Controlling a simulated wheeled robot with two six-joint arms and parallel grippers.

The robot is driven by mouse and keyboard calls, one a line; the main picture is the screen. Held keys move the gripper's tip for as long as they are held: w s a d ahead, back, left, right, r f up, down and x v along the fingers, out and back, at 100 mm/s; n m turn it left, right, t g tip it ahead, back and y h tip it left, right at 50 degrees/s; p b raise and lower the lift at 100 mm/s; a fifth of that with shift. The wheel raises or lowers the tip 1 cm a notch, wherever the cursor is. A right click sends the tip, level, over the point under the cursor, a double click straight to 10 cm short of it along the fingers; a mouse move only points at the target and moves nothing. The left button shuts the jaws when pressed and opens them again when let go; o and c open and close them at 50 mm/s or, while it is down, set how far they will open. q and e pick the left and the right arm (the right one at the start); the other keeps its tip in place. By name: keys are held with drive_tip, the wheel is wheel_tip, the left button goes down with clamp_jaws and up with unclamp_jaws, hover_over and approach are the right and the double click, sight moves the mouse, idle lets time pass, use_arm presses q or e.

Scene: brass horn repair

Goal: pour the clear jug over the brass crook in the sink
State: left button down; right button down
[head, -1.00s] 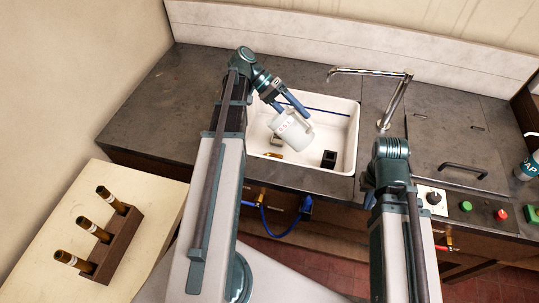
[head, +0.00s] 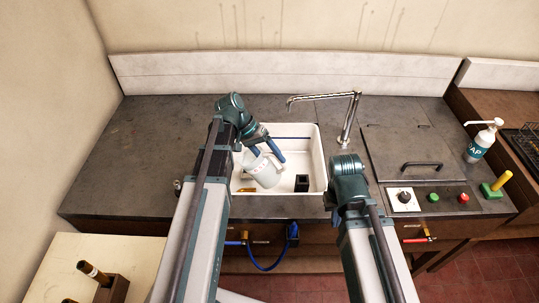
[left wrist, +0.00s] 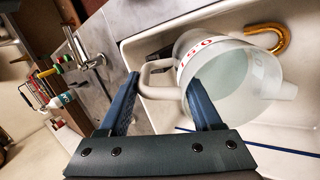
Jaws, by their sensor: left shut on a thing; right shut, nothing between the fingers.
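The clear jug (head: 262,173) hangs tilted over the white sink (head: 321,160). In the left wrist view the jug (left wrist: 232,75) shows red markings, a spout at the right and pale blue-grey inside; I cannot tell the liquid level. My left gripper (head: 267,150) is shut on its handle (left wrist: 150,78). The brass crook (head: 246,189) lies in the sink, mostly hidden by the jug; its curved end (left wrist: 277,38) shows beyond the jug in the left wrist view. My right gripper (head: 335,203) is right of the sink, shut and empty, mostly hidden by its wrist.
A black block (head: 301,183) stands in the sink, right of the jug. A chrome faucet (head: 346,120) rises behind the sink's right side. A soap bottle (head: 481,142) and control buttons (head: 433,197) are at the right.

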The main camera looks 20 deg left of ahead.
sight(272, 167)
use_arm(q)
drive_tip(key=f+y, duration=0.1)
drive_tip(key=f, duration=0.1)
drive_tip(key=d+f+y+b, duration=0.1)
drive_tip(key=f+y, duration=0.1)
drive_tip(key=shift+y, duration=0.3)
drive_tip(key=shift+a+f+y+b, duration=0.2)
drive_tip(key=shift+f+y+b, duration=0.45)
drive_tip(key=shift+f+y, duration=0.2)
drive_tip(key=shift+a+f+y+b, duration=0.15)
drive_tip(key=shift+f+y+b, duration=0.5)
drive_tip(key=shift+f+y, duration=0.15)
